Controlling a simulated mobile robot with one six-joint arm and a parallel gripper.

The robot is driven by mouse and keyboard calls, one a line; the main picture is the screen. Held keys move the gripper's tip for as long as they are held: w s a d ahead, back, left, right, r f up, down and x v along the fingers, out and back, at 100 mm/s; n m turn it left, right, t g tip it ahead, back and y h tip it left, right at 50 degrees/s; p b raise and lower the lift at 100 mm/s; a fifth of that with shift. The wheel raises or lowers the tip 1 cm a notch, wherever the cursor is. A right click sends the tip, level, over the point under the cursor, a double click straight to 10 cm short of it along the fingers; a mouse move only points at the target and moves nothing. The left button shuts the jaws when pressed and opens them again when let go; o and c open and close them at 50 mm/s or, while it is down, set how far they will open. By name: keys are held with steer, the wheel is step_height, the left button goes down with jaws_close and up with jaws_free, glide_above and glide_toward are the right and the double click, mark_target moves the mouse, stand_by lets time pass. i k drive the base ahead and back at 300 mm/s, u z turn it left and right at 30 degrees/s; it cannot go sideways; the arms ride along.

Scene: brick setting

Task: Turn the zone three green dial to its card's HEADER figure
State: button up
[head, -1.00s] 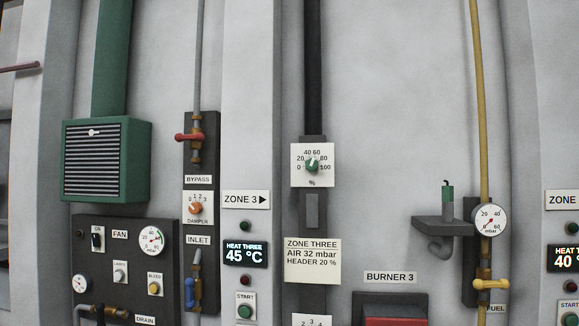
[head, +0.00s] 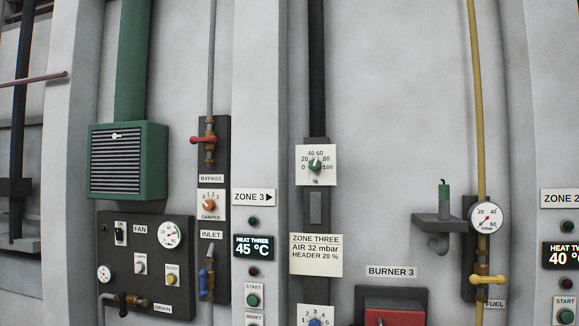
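The green dial (head: 315,165) sits on a white square plate marked 0 to 100 in percent, on a dark vertical panel in the head view. Its pointer is too small to read surely. The zone three card (head: 316,255) hangs below it and reads "ZONE THREE, AIR 32 mbar, HEADER 20 %". My gripper is not in view, and nothing touches the dial.
A blue dial (head: 314,322) is cut off below the card. A burner 3 box (head: 395,310) and a small shelf (head: 437,223) stick out at right. A fan panel (head: 145,262), a green vent box (head: 128,160) and an orange damper dial (head: 209,205) are at left.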

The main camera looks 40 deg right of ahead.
mark_target(315, 164)
steer(key=z, duration=0.6)
steer(key=k, duration=0.2)
steer(key=u, duration=2.85)
steer(key=k, duration=1.05)
steer(key=z, duration=0.5)
